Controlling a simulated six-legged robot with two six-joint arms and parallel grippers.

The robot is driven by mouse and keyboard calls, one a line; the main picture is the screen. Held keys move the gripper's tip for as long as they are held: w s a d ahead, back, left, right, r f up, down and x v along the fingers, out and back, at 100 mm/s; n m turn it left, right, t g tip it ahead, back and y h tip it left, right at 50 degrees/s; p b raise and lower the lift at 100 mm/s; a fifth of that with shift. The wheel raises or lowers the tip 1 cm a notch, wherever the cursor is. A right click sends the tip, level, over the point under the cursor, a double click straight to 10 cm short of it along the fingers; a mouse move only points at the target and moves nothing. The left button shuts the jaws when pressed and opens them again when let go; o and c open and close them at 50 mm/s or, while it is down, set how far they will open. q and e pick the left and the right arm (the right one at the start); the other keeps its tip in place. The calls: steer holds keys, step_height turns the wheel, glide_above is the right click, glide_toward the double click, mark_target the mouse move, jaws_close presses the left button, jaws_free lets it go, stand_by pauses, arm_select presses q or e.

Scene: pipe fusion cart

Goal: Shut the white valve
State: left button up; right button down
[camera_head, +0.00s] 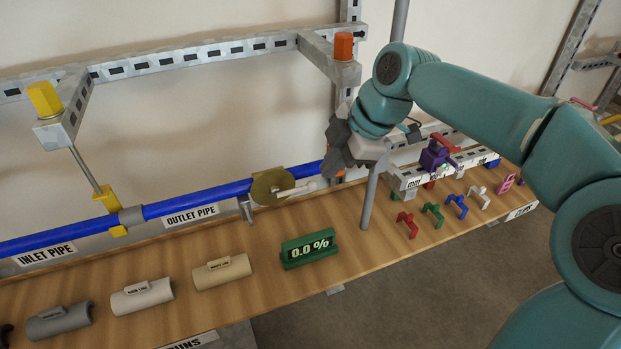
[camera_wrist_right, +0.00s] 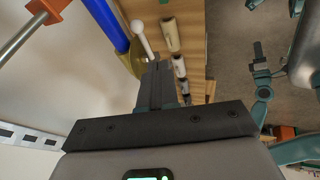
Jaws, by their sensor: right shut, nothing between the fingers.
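The white valve handle (camera_head: 294,191) sticks out to the right from a round brass-coloured disc (camera_head: 272,186) on the blue pipe. In the right wrist view the handle (camera_wrist_right: 143,40) is a white lever with a rounded end, beyond my fingertips. My right gripper (camera_head: 333,165) is above and to the right of the handle, over the blue pipe. Its fingers (camera_wrist_right: 157,66) are shut and empty. I cannot tell from these views whether they touch the lever. What seems to be my left gripper (camera_wrist_right: 258,52) shows small in the wrist view; its jaws are unclear.
A green display (camera_head: 309,249) reading 0.0 % stands on the wooden bench (camera_head: 350,262) in front of the valve. Several pipe pieces lie to its left.

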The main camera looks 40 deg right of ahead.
glide_toward(294, 190)
step_height(294, 190, down, 3)
steer(key=s, duration=0.2)
steer(key=w+f, duration=0.1)
steer(key=w+f+p, duration=0.1)
steer(key=w, duration=0.1)
steer(key=shift+d+f, duration=0.2)
steer(key=shift+f, duration=0.05)
steer(key=shift+w, duration=0.15)
steer(key=shift+f, duration=0.1)
